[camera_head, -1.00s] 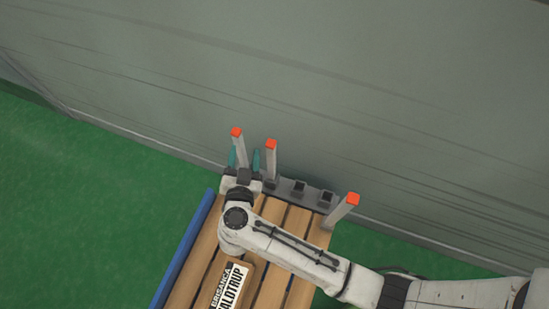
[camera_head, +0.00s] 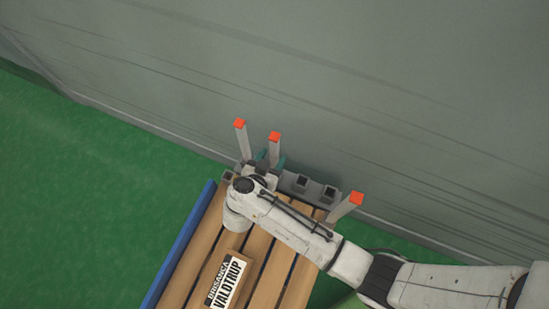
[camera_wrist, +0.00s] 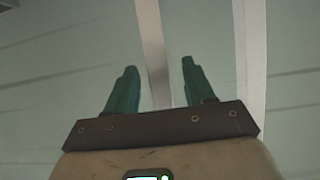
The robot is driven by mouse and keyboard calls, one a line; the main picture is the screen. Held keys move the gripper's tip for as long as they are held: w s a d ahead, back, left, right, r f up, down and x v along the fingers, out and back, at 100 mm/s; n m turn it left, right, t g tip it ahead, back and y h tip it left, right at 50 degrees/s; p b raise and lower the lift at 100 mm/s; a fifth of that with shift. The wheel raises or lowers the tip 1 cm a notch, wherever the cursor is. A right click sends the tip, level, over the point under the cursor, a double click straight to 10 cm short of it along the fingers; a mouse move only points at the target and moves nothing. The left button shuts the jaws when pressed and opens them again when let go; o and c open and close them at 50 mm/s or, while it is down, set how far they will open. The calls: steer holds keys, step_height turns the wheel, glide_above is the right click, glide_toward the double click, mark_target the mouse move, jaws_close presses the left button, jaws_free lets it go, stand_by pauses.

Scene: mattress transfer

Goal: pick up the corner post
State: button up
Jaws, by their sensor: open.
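Three grey corner posts with orange-red tops stand in the head view: a left post (camera_head: 243,143), a middle post (camera_head: 274,151) and a right post (camera_head: 344,208) that looks tilted in this view. My gripper (camera_head: 271,158) is at the middle post, its teal fingers open on either side of it. In the wrist view a pale post (camera_wrist: 152,45) passes between the open fingertips of my gripper (camera_wrist: 159,68), with gaps showing on both sides. A second post (camera_wrist: 250,55) stands to the right there. The middle post's lower end is hidden by my gripper.
The posts stand along a grey rack with open sockets (camera_head: 302,182) at the end of a wooden slatted surface (camera_head: 205,246). A blue rail (camera_head: 182,240) runs along its left side. A labelled box (camera_head: 230,282) lies on the slats. A grey wall (camera_head: 330,80) rises close behind.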

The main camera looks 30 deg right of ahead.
steer(key=x, duration=0.4)
steer(key=shift+f+b, duration=0.1)
steer(key=shift+b, duration=0.2)
steer(key=shift+c, duration=0.3)
jaws_close()
